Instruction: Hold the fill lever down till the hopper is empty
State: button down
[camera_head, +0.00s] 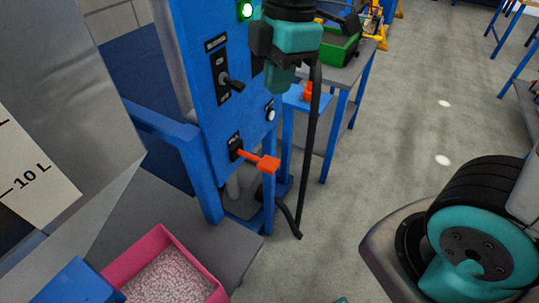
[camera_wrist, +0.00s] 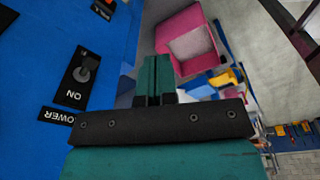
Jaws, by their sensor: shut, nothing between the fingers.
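A lever with an orange-red handle (camera_head: 266,163) sticks out from a black slot low on the blue panel (camera_head: 205,100); its label is too small to read. My gripper (camera_head: 280,86) is shut and empty, pointing down above and a little right of the lever, apart from it. In the wrist view the closed teal fingers (camera_wrist: 157,80) hold nothing. A grey slanted body with a 10 L scale (camera_head: 60,120) stands at the left and may be the hopper; its contents are not visible.
A black toggle switch (camera_head: 230,84) sits higher on the panel, with a lit green lamp (camera_head: 246,10) above. A pink bin (camera_head: 160,238) of pale pellets stands at lower left. A black cable hangs beside my gripper. A green tray (camera_head: 340,48) rests behind; open floor lies right.

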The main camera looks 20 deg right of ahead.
aim_at(271, 163)
jog(key=w+d+n+h, duration=0.1)
jog(key=w+n, duration=0.5)
jog(key=shift+d+n, duration=0.3)
notch_tip(271, 163, down, 24)
jog(key=p, duration=0.4)
jog(key=shift+f, duration=0.1)
